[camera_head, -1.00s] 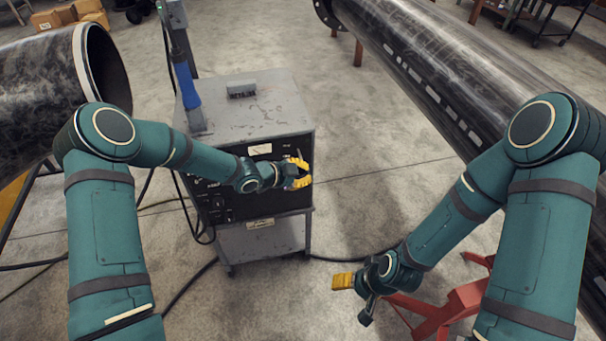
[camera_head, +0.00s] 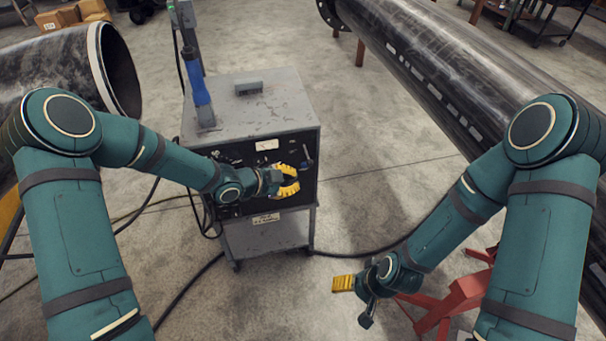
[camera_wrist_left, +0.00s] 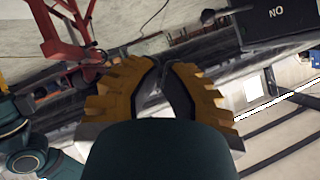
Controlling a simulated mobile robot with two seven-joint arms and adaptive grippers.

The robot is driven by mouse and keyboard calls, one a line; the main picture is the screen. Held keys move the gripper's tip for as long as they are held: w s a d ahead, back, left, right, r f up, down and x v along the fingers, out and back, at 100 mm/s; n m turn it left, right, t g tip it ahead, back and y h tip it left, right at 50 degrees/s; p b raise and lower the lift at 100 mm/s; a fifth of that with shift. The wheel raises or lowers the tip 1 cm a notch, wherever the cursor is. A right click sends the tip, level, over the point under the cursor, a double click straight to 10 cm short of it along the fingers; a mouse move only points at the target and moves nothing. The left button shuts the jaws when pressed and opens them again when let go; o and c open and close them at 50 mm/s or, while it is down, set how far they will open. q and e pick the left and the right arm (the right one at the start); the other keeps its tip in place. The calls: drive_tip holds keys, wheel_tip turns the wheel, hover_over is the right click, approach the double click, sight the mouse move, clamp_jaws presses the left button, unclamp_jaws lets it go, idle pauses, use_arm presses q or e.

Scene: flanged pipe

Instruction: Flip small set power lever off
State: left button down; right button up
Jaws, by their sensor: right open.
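The small set is a grey cabinet (camera_head: 262,104) with a dark front panel, in the middle of the head view. A dark knob-like part (camera_head: 307,164), possibly the power lever, shows at the panel's upper right; I cannot tell its position. My left gripper (camera_head: 297,181) is in front of the panel, just below and left of that part, and looks apart from it. Its yellow fingers (camera_wrist_left: 163,70) curve towards each other in the left wrist view; whether they meet is unclear. Nothing clearly shows between them. My right gripper (camera_head: 343,283) is open, low and well away from the set.
A large dark pipe (camera_head: 450,75) runs along the right, and another pipe end (camera_head: 122,70) is at the left. A red stand (camera_head: 462,298) is beside my right gripper. A blue-handled tool (camera_head: 197,85) stands at the cabinet's left edge. Cables lie on the floor.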

use_arm(q)
drive_tip(key=shift+s+a+r, duration=0.2)
drive_tip(key=shift+s+a, duration=0.2)
drive_tip(key=shift+s, duration=0.1)
drive_tip(key=shift+s+a+r, duration=0.15)
drive_tip(key=shift+s+a, duration=0.25)
drive_tip(key=shift+s, duration=0.05)
